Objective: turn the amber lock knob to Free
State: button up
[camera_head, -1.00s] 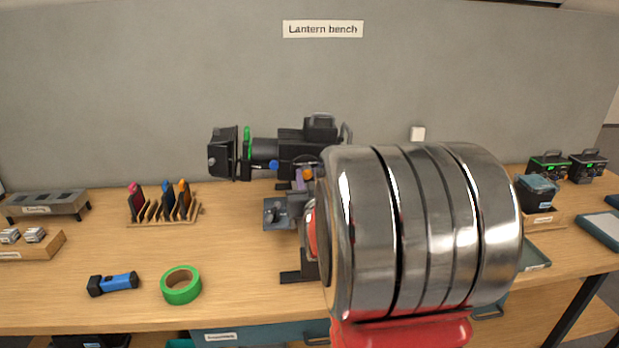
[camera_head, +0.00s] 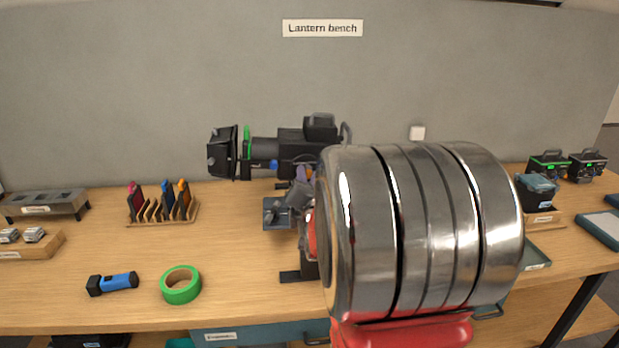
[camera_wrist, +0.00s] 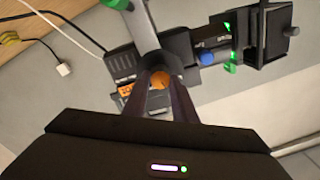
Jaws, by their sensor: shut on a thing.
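The amber lock knob (camera_wrist: 160,79) shows as a small orange disc between the fingertips in the wrist view. My gripper (camera_wrist: 160,90) is shut on it, one dark finger on each side. I cannot read the knob's setting or any Free mark. The knob sits by a black lantern (camera_head: 290,145), which also shows in the wrist view (camera_wrist: 205,45) with a blue knob (camera_wrist: 207,58) beside the amber one.
A green tape roll (camera_head: 181,285) and a blue torch (camera_head: 112,283) lie at the front left. A wooden rack (camera_head: 162,212) with coloured pieces stands behind them. My wrist hides much of the bench's right side. The bench between rack and lantern is clear.

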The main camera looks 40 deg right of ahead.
jog(key=m, duration=0.6)
jog(key=shift+s+d+f+m, duration=0.15)
jog(key=shift+s+d+m, duration=0.05)
jog(key=shift+m, duration=0.1)
jog(key=m, duration=0.5)
jog(key=shift+f, duration=0.15)
jog(key=shift+a, duration=0.1)
jog(key=o, duration=0.7)
jog(key=shift+f, duration=0.1)
jog(key=o, duration=0.3)
jog(key=shift+o, duration=0.2)
jog(key=shift+r, duration=0.2)
